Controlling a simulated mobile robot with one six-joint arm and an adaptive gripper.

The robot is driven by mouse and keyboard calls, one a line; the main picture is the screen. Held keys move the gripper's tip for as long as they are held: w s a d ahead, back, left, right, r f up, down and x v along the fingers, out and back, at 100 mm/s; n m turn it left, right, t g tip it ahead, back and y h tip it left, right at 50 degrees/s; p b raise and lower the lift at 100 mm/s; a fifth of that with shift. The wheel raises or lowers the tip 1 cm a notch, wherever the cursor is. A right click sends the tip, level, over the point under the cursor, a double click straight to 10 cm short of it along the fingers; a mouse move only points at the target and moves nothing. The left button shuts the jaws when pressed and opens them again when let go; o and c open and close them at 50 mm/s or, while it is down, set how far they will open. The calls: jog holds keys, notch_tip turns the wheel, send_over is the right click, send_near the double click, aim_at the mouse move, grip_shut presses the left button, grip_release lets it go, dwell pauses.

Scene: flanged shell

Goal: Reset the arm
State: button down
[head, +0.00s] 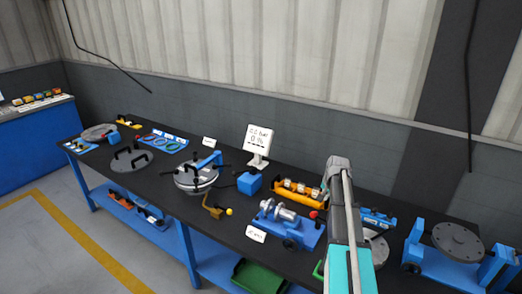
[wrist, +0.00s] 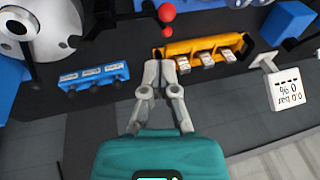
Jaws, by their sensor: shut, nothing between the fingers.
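My gripper (wrist: 161,72) shows in the wrist view with its fingertips close together, shut and empty. Beyond the fingertips lies a long yellow tray (wrist: 222,46) with several metal-and-orange pieces in it. In the head view, my arm rises over the right part of the bench (head: 150,182), and my fingers cannot be made out there. The flanged shell (head: 197,180), a round metal vessel with black handles, stands mid-bench, left of my arm and apart from it.
A blue fixture with a metal cylinder (head: 279,212) stands left of my arm. A disc on a blue stand (head: 458,240) is to the right. A small display (head: 259,140) stands at the back. A blue rack (wrist: 94,77) lies near the tray. The wall is behind the bench.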

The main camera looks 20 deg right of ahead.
jog(key=s+a+f+n+g+b, duration=0.1)
jog(key=s+a, duration=0.5)
jog(key=a, duration=0.6)
jog(key=s+a+f+n+g+b, duration=0.1)
jog(key=s+a+n, duration=0.4)
jog(key=a, duration=0.6)
jog(key=s+a+f+n+g+b, duration=0.1)
jog(key=s+a+f+n+b, duration=0.2)
jog(key=s+a, duration=0.5)
jog(key=a+f+n, duration=0.1)
jog(key=a, duration=0.3)
jog(key=shift+a, duration=0.3)
